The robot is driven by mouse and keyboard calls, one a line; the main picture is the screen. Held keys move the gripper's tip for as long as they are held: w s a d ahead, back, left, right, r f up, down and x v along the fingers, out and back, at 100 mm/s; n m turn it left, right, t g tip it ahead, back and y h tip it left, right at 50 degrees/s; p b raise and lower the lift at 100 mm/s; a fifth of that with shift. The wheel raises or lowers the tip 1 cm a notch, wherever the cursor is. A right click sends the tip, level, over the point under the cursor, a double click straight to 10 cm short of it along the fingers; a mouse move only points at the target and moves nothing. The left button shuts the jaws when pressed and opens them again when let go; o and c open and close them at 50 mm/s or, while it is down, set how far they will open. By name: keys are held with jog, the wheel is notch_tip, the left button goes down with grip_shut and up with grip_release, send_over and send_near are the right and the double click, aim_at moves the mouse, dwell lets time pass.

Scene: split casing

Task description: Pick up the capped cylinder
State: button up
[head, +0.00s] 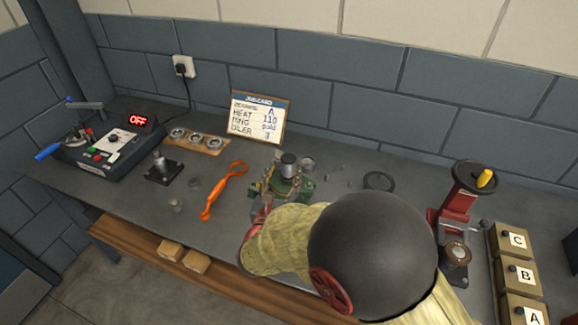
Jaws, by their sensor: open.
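A short cylinder with a dark top (289,164) stands upright at the green split casing (290,188), in the middle of the bench; it looks like the capped cylinder, though it is small in this view. A small pale jar-like piece (308,164) stands just right of it. My arm comes in from the lower right and covers the bench in front of the casing. My gripper (264,205) is open at the casing's front left, below the cylinder and apart from it. Its fingers are small and partly hidden by my arm.
An orange tool (224,190) lies left of the casing. Further left are a small black stand (163,168), a ring board (196,141) and a heater reading OFF (110,140). A job card (258,117) stands behind. A red press (462,205) and lettered boxes (522,272) are right.

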aim_at(287, 165)
jog(key=b+x, duration=0.2)
jog(key=x, duration=0.3)
jog(key=shift+w+d+f, duration=0.1)
jog(key=shift+w+f, duration=0.05)
jog(key=shift+w, duration=0.1)
jog(key=shift+c, duration=1.4)
jog(key=c, duration=1)
